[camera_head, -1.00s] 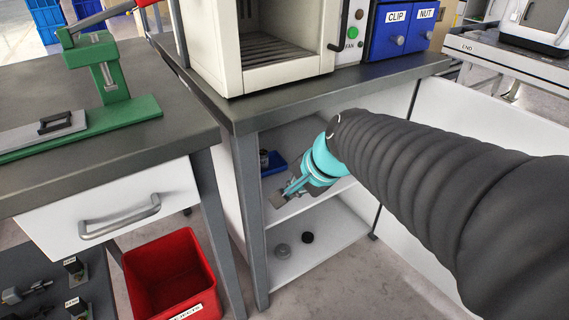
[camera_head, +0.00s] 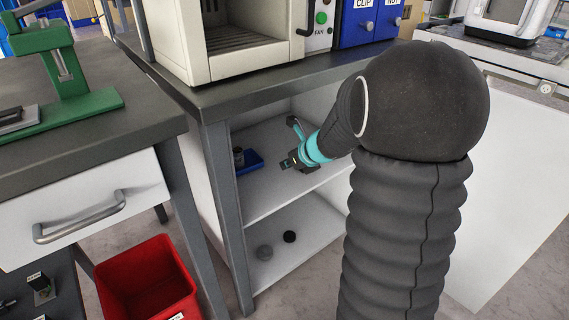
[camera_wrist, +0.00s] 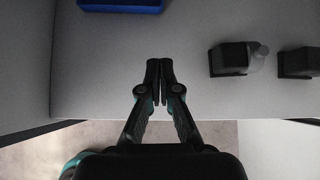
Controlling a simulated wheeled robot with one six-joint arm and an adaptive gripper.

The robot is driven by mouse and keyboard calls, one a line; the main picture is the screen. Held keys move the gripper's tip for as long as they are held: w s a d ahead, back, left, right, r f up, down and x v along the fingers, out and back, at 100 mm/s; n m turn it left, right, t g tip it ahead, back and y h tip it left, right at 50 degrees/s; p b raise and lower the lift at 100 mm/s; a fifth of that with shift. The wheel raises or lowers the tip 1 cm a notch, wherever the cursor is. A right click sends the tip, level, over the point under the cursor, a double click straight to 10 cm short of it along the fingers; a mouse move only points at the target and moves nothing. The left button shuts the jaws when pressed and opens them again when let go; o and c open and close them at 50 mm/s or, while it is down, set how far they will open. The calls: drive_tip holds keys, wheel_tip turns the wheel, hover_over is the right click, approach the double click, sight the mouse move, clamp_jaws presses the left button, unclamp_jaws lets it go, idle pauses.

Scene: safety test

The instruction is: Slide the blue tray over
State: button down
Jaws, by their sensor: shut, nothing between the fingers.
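The blue tray (camera_head: 256,165) sits on the upper shelf inside the cabinet, toward its left side, with a small dark jar-like item (camera_head: 238,156) on it. In the wrist view only an edge of the blue tray (camera_wrist: 120,6) shows, at the top left. My gripper (camera_head: 285,163) is inside the cabinet, to the right of the tray, with a gap between them. In the wrist view my gripper (camera_wrist: 160,66) has its fingers together and empty, above the pale shelf near its front edge.
In the wrist view a dark block with a clear bottle (camera_wrist: 259,57) and another dark block (camera_wrist: 300,62) stand to the right on the shelf. The counter (camera_head: 290,82) overhangs the cabinet. Grey and black round items (camera_head: 289,236) lie on the lower shelf. A red bin (camera_head: 150,280) stands outside.

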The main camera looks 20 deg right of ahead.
sight(258, 162)
drive_tip(key=b+x, duration=0.1)
drive_tip(key=x, duration=0.5)
drive_tip(key=shift+w+a+f+b, duration=0.1)
drive_tip(key=shift+w+f+b, duration=0.05)
drive_tip(key=shift+f+b, duration=0.25)
drive_tip(key=w, duration=0.1)
drive_tip(key=w+a, duration=0.1)
drive_tip(key=w, duration=0.1)
drive_tip(key=shift+w, duration=0.1)
drive_tip(key=shift+w+a+p, duration=0.25)
drive_tip(key=shift+w+p, duration=0.05)
drive_tip(key=shift+w, duration=0.25)
drive_tip(key=shift+w+a+r+p, duration=0.1)
drive_tip(key=shift+w+a+p, duration=0.1)
drive_tip(key=shift+w+p, duration=0.25)
drive_tip(key=shift+w+a+p, duration=0.2)
drive_tip(key=shift+w+p, duration=0.05)
drive_tip(key=shift+w, duration=0.4)
drive_tip(key=shift+w+a, duration=0.15)
drive_tip(key=shift+w, duration=0.2)
